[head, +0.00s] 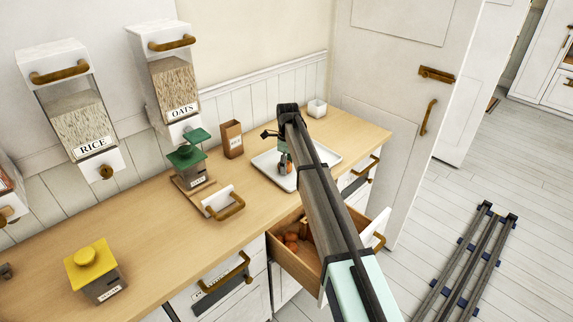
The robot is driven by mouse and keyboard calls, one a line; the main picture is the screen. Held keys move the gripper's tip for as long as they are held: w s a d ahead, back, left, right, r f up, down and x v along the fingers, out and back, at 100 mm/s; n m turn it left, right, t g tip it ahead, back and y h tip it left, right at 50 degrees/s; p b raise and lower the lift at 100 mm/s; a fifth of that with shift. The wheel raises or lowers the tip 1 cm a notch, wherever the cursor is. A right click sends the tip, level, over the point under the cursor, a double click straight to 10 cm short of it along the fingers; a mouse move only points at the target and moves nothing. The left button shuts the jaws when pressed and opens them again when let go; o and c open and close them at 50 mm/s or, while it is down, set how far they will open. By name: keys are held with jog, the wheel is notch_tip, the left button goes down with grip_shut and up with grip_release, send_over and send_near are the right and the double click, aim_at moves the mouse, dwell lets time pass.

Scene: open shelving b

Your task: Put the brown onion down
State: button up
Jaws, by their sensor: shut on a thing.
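My gripper (284,158) points down over the white tray (328,156) on the wooden counter, partly hidden by my arm. It is shut on the brown onion (284,169), a small orange-brown thing at its fingertips. The onion is at or just above the tray's surface; I cannot tell whether it touches.
An open drawer (287,263) below the counter holds several orange-brown round things (292,240). Behind the tray stand a brown box (231,139) and a small white pot (317,108). A green-lidded canister (190,168) stands left. The front-left counter is mostly clear, with a yellow-lidded canister (95,268).

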jog(key=o, duration=1.2)
jog(key=r+b, duration=0.1)
jog(key=r, duration=0.3)
jog(key=r+b, duration=0.1)
jog(key=r, duration=0.3)
jog(key=r+b, duration=0.1)
jog(key=r, duration=0.3)
jog(key=shift+w+r, duration=0.15)
jog(key=shift+w, duration=0.15)
